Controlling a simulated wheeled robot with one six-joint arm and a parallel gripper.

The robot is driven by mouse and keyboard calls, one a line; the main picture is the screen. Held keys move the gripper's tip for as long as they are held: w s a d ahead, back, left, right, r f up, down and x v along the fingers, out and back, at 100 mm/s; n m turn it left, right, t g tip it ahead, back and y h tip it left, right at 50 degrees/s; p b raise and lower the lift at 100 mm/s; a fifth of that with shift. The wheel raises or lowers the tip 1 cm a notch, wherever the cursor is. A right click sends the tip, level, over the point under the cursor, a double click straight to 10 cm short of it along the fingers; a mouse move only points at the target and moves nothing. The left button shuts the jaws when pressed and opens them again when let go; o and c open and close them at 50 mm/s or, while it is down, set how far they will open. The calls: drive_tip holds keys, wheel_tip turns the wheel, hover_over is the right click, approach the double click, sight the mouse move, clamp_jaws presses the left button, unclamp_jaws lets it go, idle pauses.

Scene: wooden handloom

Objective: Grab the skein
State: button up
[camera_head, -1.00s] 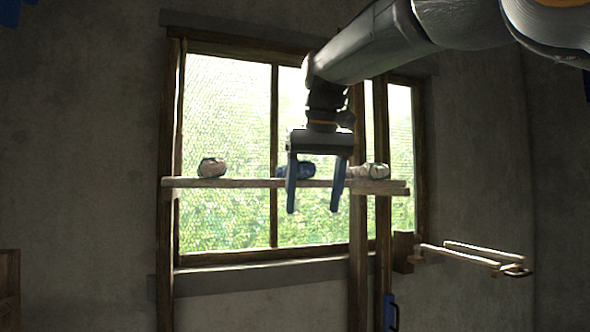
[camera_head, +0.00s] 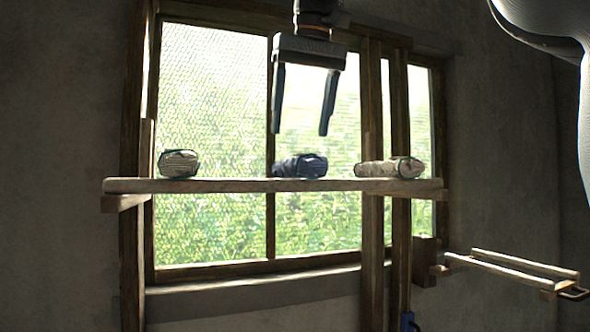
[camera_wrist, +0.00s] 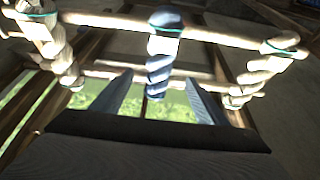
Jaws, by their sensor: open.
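Three twisted skeins lie apart on a wooden shelf rail (camera_head: 235,185) in front of the window. A cream skein (camera_head: 178,164) is at the left, a dark blue skein (camera_head: 300,166) in the middle, and a longer cream skein (camera_head: 390,168) at the right. My gripper (camera_head: 300,146) is open and empty, its fingers pointing down, above the blue skein in the picture. In the wrist view the blue skein (camera_wrist: 161,50) shows between and beyond the two fingers, with a teal tie around it. The cream skeins stand left (camera_wrist: 52,45) and right (camera_wrist: 262,70), outside the fingers.
Wooden posts (camera_head: 372,230) rise beside and behind the shelf. A wooden bracket with two bars (camera_head: 510,264) sticks out at the lower right. A blue object (camera_head: 408,321) sits low on a post. The space below the shelf looks open.

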sight(297, 156)
drive_tip(key=shift+w+r, duration=0.1)
drive_tip(key=shift+w, duration=0.15)
drive_tip(key=shift+w+f, duration=0.2)
drive_tip(key=shift+x, duration=1.1)
drive_tip(key=x, duration=0.1)
drive_tip(key=p+x, duration=0.2)
drive_tip(key=shift+s+f, duration=0.2)
drive_tip(key=shift+f, duration=0.25)
drive_tip(key=shift+w+a+f, duration=0.1)
drive_tip(key=shift+w+f, duration=0.15)
drive_tip(key=shift+f, duration=0.35)
drive_tip(key=c, duration=1.2)
